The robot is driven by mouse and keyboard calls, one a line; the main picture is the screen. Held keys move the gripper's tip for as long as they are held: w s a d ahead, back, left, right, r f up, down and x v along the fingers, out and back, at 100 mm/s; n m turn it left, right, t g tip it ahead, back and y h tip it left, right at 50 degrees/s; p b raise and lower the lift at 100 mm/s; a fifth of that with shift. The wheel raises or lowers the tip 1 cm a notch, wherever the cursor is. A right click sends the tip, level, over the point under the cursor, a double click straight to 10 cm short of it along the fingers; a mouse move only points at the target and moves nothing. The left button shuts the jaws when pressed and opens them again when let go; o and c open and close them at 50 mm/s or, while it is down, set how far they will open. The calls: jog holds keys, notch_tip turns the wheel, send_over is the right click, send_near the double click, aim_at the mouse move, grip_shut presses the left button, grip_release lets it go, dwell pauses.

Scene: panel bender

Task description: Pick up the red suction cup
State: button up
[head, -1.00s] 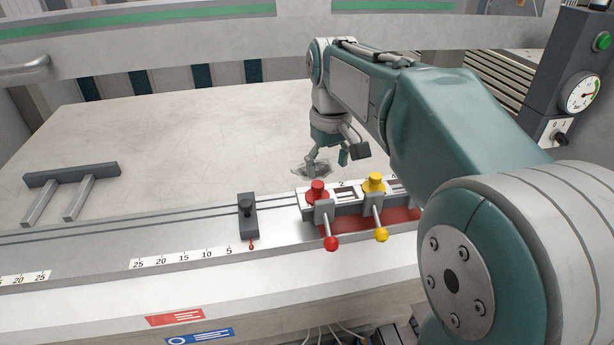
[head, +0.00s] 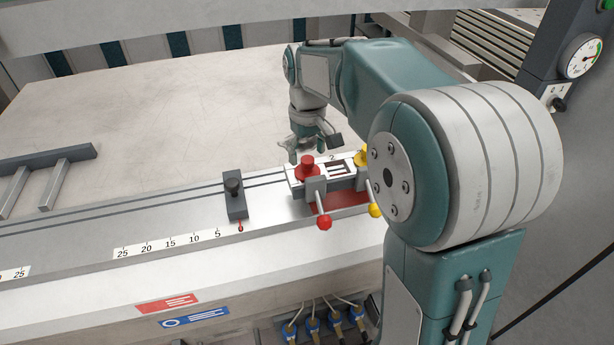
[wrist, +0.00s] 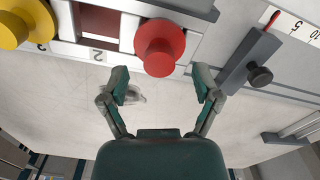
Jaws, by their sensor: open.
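The red suction cup (head: 307,168) sits in its slot in the rack on the machine's front rail. It also shows in the wrist view (wrist: 160,46), near the top and just beyond the fingertips. My gripper (head: 306,149) hangs behind and slightly above the red cup in the head view. In the wrist view my gripper (wrist: 160,82) is open, its two fingers spread on either side of the cup's line. Nothing is between the fingers, and I see no contact with the cup. A red-knobbed lever (head: 324,222) stands in front of the cup.
A yellow suction cup (head: 361,155) is in the rack on the right, partly hidden by my arm. A dark stop block (head: 234,197) stands on the rail to the left. A grey bracket (head: 50,172) lies farther left. The table behind the rack (head: 170,110) is mostly clear.

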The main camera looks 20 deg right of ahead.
jog(key=shift+f, duration=1.35)
grip_shut()
jog(key=shift+r, duration=0.1)
